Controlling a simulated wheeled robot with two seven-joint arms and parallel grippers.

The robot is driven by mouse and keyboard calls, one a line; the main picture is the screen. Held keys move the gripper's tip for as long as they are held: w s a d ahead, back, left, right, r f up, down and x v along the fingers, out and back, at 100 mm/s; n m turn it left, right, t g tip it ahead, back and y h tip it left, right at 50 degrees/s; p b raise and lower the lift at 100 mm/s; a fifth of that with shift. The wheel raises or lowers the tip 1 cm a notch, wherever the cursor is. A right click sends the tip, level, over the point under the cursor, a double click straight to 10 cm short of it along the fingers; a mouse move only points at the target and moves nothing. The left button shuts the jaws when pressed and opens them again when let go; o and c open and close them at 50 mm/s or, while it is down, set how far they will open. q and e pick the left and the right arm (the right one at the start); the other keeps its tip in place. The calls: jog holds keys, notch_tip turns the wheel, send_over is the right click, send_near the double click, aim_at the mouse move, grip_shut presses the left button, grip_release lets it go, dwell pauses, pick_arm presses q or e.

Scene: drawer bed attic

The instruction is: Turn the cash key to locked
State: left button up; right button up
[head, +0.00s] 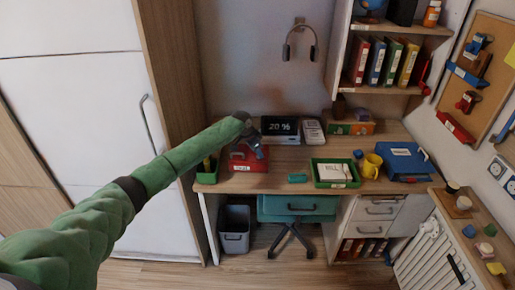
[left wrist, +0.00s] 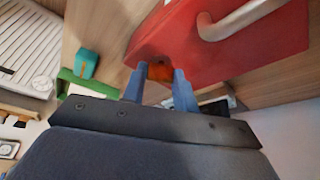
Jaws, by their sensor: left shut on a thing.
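The red cash box (head: 241,164) stands on the desk at its left part, with a white label on its front. In the left wrist view the red box (left wrist: 245,45) fills the upper right, with a curved metal handle. My left gripper (head: 259,152) is at the box's front. In the left wrist view its two blue fingers (left wrist: 160,82) are shut on a small orange key (left wrist: 160,72), against the box face by a dark lock spot. The fingers partly hide the key, and I cannot tell its turn angle. My right gripper is not in view.
A green pen holder (head: 207,172) stands left of the box. A teal block (head: 297,178), a green tray (head: 323,183), a yellow mug (head: 371,166) and a blue case (head: 402,160) lie to the right. A chair (head: 290,207) is below.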

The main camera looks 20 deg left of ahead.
pick_arm(q)
jog(key=n+p, duration=0.1)
jog(key=n, duration=0.1)
jog(key=n+y+p, duration=0.1)
jog(key=n+p, duration=0.1)
jog(key=n+t+y+p, duration=0.1)
jog(key=n+p, duration=0.1)
jog(key=shift+s+d+r, duration=0.1)
jog(key=shift+d+r, duration=0.05)
jog(key=shift+d, duration=0.1)
jog(key=n+p, duration=0.1)
jog(key=n, duration=0.1)
jog(key=n+y+p, duration=0.1)
jog(key=n, duration=0.1)
jog(key=shift+d+y, duration=0.1)
jog(key=shift+y, duration=0.2)
jog(key=shift+f+n+y+p, duration=0.2)
jog(key=shift+n+y+p, duration=0.3)
jog(key=shift+n, duration=0.5)
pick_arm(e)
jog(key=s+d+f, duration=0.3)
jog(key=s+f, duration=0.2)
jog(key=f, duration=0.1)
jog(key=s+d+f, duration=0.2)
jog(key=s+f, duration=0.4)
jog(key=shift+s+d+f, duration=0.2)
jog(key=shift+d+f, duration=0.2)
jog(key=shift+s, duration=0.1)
pick_arm(q)
jog(key=o, duration=1)
